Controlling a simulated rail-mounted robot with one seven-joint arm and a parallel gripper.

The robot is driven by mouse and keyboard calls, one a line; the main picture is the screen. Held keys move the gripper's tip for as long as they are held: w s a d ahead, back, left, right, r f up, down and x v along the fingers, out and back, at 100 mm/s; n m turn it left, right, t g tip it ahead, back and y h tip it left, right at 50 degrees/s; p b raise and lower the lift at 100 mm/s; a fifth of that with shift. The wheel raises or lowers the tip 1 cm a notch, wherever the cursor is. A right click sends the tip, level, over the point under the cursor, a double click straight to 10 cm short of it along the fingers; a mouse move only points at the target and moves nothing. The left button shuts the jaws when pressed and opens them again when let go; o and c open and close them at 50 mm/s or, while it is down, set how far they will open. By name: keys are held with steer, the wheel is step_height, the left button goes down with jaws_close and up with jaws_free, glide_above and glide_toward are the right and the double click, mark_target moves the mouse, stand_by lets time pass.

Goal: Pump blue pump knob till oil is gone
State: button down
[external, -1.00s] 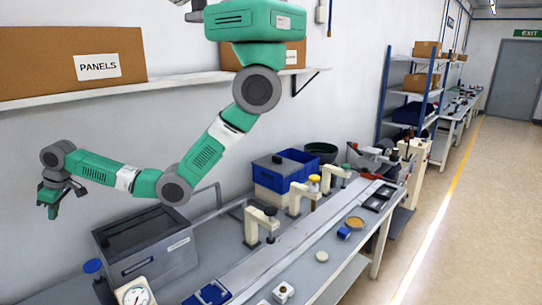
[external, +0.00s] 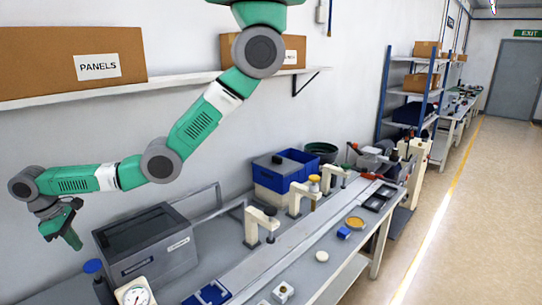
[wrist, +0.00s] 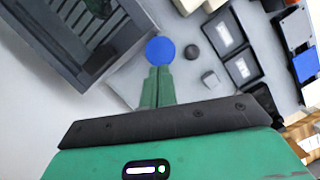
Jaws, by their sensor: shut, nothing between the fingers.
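The blue pump knob (external: 93,266) is a round blue cap on a dark post at the bench's near left end, beside a grey open-topped bin (external: 128,262). In the wrist view the blue knob (wrist: 160,50) appears just beyond my fingertips. My gripper (external: 78,246) is shut and empty, angled downward, above and to the left of the knob. Its two green fingers (wrist: 157,72) are together in the wrist view. They overlap the knob's near edge in that picture, but contact cannot be told. No oil can be made out.
A dial gauge (external: 137,296) stands right of the knob. The grey bin's wall (wrist: 125,45) rises close to the fingers. Blue crates (external: 270,180) and cream press stands (external: 252,225) sit farther along the bench. A shelf (external: 150,88) runs above.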

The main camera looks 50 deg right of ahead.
mark_target(93, 264)
steer(key=b+x, duration=0.3)
steer(key=x, duration=0.3)
